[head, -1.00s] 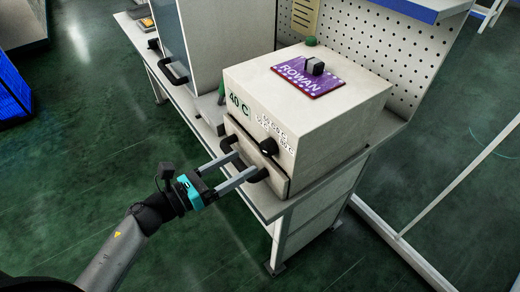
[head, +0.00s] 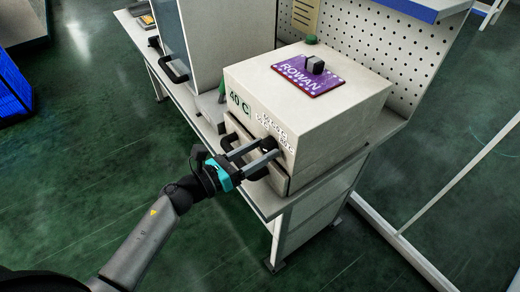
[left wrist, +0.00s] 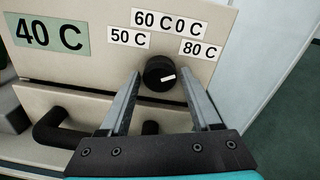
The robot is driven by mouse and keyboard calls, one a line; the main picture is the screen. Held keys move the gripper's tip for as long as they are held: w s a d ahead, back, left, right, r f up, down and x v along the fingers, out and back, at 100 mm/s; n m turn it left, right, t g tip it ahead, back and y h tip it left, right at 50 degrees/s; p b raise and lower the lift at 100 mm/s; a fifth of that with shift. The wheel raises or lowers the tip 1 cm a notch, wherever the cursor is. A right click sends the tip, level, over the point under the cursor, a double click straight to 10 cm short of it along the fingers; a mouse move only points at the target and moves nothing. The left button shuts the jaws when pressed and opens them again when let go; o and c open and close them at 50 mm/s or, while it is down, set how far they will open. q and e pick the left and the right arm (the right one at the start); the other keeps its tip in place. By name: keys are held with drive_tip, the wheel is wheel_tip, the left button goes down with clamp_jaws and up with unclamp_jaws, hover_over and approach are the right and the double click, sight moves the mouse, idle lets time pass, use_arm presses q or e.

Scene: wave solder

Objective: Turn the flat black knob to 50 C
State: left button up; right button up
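The black knob (left wrist: 160,73) is on the front of a cream box (head: 310,105). Its white pointer line points to the right and slightly up in the left wrist view. Labels sit around it: 50 C (left wrist: 129,38) at upper left, 60 C (left wrist: 153,19) above, a partly legible one beside that, and 80 C (left wrist: 200,50) at right. A green 40 C plate (left wrist: 47,34) is further left. My left gripper (head: 267,149) is open, with one finger on each side of the knob (left wrist: 162,76); whether they touch it is unclear. My right gripper is not in view.
A drawer front with black handles (left wrist: 65,124) lies below the knob. A purple ROWAN plate (head: 308,76) with a dark knob is on the box top. The box stands on a bench (head: 300,190) against a perforated panel (head: 385,50). Open floor lies in front.

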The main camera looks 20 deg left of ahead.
use_arm(q)
clamp_jaws()
drive_tip(key=shift+n, duration=0.3)
drive_tip(key=n+p, duration=0.2)
drive_tip(key=n, duration=0.3)
drive_tip(key=shift+r+p, duration=0.1)
drive_tip(key=shift+p, duration=0.2)
drive_tip(key=n+p, duration=0.2)
drive_tip(key=n, duration=0.4)
drive_tip(key=shift+n, duration=0.3)
drive_tip(key=n+p, duration=0.2)
drive_tip(key=n, duration=0.4)
drive_tip(key=shift+p, duration=0.35)
drive_tip(key=n+p, duration=0.1)
drive_tip(key=n, duration=0.4)
drive_tip(key=shift+g, duration=0.3)
drive_tip(key=shift+n, duration=0.3)
drive_tip(key=shift+o, duration=1.6)
unclamp_jaws()
